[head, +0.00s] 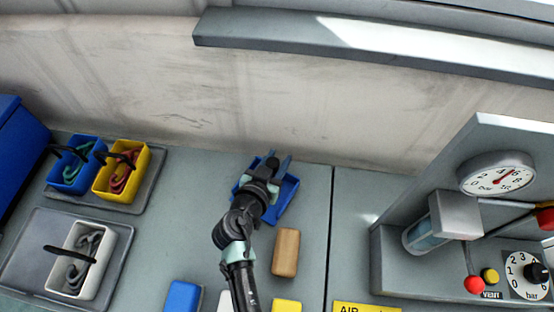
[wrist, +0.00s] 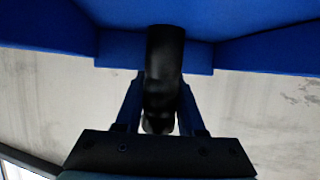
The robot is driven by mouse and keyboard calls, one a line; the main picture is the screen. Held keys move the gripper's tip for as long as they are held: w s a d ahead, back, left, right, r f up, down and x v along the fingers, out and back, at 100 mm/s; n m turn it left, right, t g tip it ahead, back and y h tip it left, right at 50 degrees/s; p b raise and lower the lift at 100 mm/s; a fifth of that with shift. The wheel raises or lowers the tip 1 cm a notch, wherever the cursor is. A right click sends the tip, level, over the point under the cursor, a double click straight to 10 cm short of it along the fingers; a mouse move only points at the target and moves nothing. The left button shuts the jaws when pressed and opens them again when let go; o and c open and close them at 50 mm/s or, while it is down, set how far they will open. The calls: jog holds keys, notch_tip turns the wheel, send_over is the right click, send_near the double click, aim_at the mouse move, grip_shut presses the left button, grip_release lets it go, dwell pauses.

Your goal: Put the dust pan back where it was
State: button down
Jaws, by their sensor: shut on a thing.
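The blue dust pan (head: 287,204) is at the back of the grey bench near the wall in the head view, partly hidden behind my arm. My gripper (head: 273,172) is at the pan. In the wrist view my gripper (wrist: 160,112) is shut on the pan's black handle (wrist: 164,62), with one blue finger on each side. The blue pan body (wrist: 250,15) fills the top of the wrist view. I cannot tell whether the pan touches the bench.
Blue (head: 76,165) and yellow (head: 122,170) bins stand on a tray at left; a white bin (head: 78,260) is in front of them. A wooden block (head: 286,252) lies right of my arm. A gauge panel (head: 480,150) stands at right. The pale wall (head: 150,80) is close behind.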

jog(key=shift+f, duration=0.15)
jog(key=c, duration=0.5)
grip_release()
